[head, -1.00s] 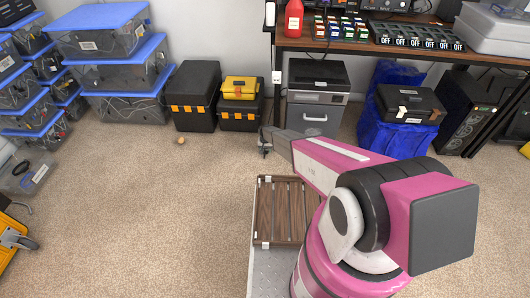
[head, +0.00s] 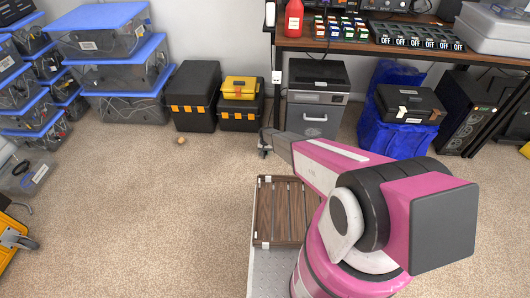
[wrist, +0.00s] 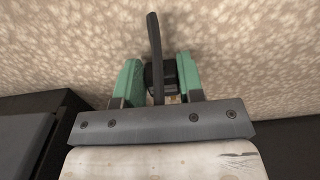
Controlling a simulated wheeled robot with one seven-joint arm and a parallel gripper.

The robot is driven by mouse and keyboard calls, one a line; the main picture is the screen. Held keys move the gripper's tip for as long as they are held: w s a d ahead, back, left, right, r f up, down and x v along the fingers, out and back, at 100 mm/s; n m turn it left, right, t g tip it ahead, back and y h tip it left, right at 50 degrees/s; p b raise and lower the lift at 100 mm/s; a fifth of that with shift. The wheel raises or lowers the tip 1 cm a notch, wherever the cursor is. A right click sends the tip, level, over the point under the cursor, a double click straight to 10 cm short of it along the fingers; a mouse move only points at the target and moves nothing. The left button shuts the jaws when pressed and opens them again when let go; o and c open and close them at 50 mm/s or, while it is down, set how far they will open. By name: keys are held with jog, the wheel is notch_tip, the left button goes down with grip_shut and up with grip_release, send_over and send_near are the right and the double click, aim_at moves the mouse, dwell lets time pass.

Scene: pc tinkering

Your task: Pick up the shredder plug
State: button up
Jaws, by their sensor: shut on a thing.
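The shredder plug (wrist: 168,72) is a small dark block between my green fingertips in the wrist view. A dark strip, which looks like its cord (wrist: 154,40), extends up from it and partly hides it. My gripper (wrist: 158,80) is shut on the plug, with one finger on each side. In the head view my gripper (head: 265,143) is small, low over the carpet, just left of the grey shredder (head: 316,112) with its black top. The plug cannot be made out clearly in the head view.
A blue bag (head: 385,140) is right of the shredder.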

aim_at(265, 152)
jog(key=shift+r, duration=0.8)
jog(key=shift+r, duration=3.2)
